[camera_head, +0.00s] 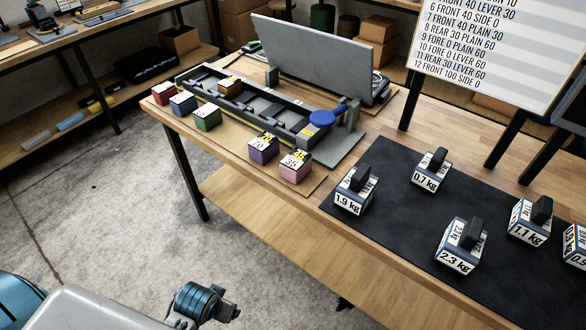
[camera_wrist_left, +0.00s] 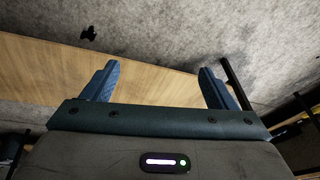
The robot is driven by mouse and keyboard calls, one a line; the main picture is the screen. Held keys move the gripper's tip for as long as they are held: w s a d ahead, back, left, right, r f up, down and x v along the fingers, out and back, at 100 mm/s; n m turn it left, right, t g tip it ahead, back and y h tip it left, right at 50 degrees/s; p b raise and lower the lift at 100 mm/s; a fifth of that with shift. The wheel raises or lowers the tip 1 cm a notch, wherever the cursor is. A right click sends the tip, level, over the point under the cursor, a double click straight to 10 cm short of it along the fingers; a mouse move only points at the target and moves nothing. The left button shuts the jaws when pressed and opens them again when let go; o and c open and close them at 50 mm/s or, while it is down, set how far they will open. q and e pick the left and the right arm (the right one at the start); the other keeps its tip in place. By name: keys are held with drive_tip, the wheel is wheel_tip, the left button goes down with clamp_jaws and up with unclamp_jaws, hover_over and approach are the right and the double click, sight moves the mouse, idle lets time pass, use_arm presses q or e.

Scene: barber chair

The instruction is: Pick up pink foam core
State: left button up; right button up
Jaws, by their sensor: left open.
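The pink foam core (camera_head: 296,167) is a small pink block with a white and yellow label on top. It sits on the brown board near the workbench's front edge, right of a purple block (camera_head: 263,149). My left gripper (camera_wrist_left: 159,70) is open and empty in the left wrist view, with its blue fingers apart above a wooden surface and the grey floor. The pink block is not in the left wrist view. Part of my left arm (camera_head: 90,308) shows low in the head view, well away from the block. My right gripper is not in view.
Red (camera_head: 164,93), blue (camera_head: 183,104) and green (camera_head: 206,117) blocks stand left along the board. A long dark fixture (camera_head: 275,113) with a blue disc (camera_head: 322,118) lies behind. Several labelled weights stand on a black mat (camera_head: 400,210) at right. A lower shelf (camera_head: 262,212) runs below.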

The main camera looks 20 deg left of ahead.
use_arm(q)
wheel_tip(320, 180, up, 5)
drive_tip(key=m+t+h, duration=0.3)
drive_tip(key=t+h, duration=0.2)
drive_tip(key=t, duration=0.5)
approach(291, 165)
drive_tip(key=w+f, duration=0.2)
drive_tip(key=x, duration=0.4)
drive_tip(key=shift+w+d+r+p, duration=0.1)
drive_tip(key=shift+w+d+p, duration=0.1)
drive_tip(key=shift+w+p, duration=0.15)
drive_tip(key=shift+w, duration=0.25)
drive_tip(key=p+x, duration=0.2)
drive_tip(key=x, duration=0.2)
drive_tip(key=shift+w+d, duration=0.25)
drive_tip(key=shift+w, duration=0.1)
drive_tip(key=shift+w+f, duration=0.3)
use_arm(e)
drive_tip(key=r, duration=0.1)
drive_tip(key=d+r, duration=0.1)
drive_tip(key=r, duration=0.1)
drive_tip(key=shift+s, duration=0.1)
